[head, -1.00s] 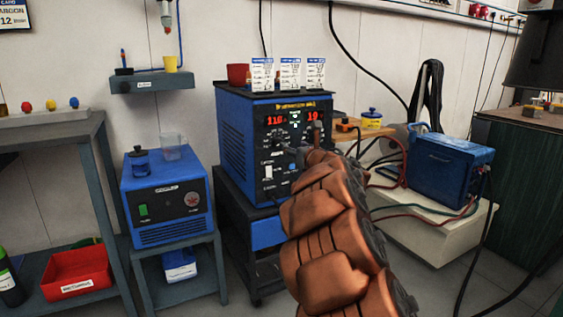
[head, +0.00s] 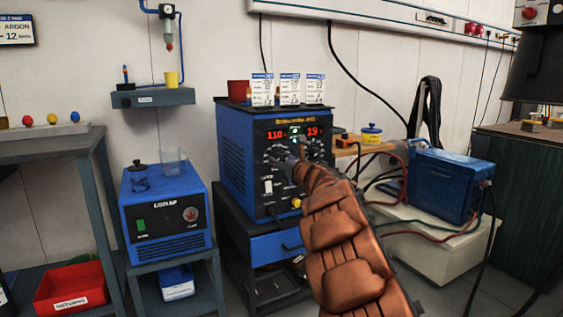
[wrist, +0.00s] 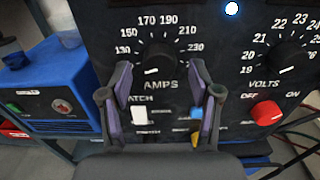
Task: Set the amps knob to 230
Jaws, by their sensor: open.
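The black amps knob (wrist: 155,55) is at the upper middle of the wrist view, on the black front panel of the blue welder (head: 233,160). Numbers from 130 to 230 arc around it, and a short white mark shows on its lower part. My gripper (wrist: 160,68) is open, its two fingers below and to either side of the knob, with nothing between them. I cannot tell whether a finger touches the knob. In the head view my gripper (head: 284,156) covers part of the panel. The red displays read 110 (head: 273,135) and 19 (head: 312,131).
The volts knob (wrist: 290,55) and a red off/on knob (wrist: 266,112) are to the right on the panel.

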